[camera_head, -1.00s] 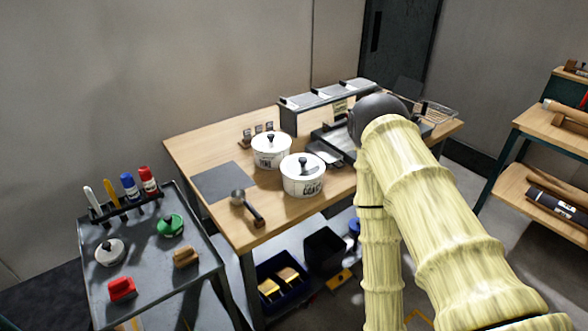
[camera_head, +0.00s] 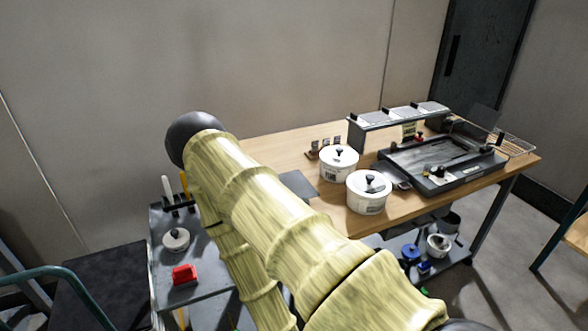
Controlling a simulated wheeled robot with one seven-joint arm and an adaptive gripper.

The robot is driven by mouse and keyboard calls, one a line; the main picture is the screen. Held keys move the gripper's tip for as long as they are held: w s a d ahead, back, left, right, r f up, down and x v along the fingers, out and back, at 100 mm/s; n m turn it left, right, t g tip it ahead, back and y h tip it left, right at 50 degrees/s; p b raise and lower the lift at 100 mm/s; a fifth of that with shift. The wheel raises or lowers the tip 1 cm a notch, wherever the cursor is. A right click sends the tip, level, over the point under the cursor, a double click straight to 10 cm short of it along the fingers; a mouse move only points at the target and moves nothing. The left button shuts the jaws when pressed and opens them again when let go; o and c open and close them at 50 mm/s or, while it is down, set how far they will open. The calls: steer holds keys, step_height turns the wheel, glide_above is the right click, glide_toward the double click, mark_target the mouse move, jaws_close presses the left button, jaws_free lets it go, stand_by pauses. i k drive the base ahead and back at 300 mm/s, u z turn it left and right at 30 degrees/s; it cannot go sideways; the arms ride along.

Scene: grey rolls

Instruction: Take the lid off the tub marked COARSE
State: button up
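Two white tubs stand on the wooden table (camera_head: 425,200). The nearer tub (camera_head: 366,203) has its white lid (camera_head: 360,183) on, with a black knob. Its print, too small to read now, looks like COARSE in the earlier view. The other tub (camera_head: 338,170) stands just behind and left of it, also lidded with a black knob. My yellow arm crosses the left and middle of the view, left of both tubs. My gripper is not in view, so I cannot see whether it holds anything.
A grey cart (camera_head: 200,280) at left holds a red block (camera_head: 184,274) and a pale round lid (camera_head: 176,240). My arm hides the rest of the cart and the table's left front. A black tray (camera_head: 445,165) lies right of the tubs. A grey raised shelf (camera_head: 400,115) stands behind.

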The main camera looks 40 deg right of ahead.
mark_target(365, 184)
steer(key=u, duration=1.35)
steer(key=k, duration=1.35)
steer(key=z, duration=1.25)
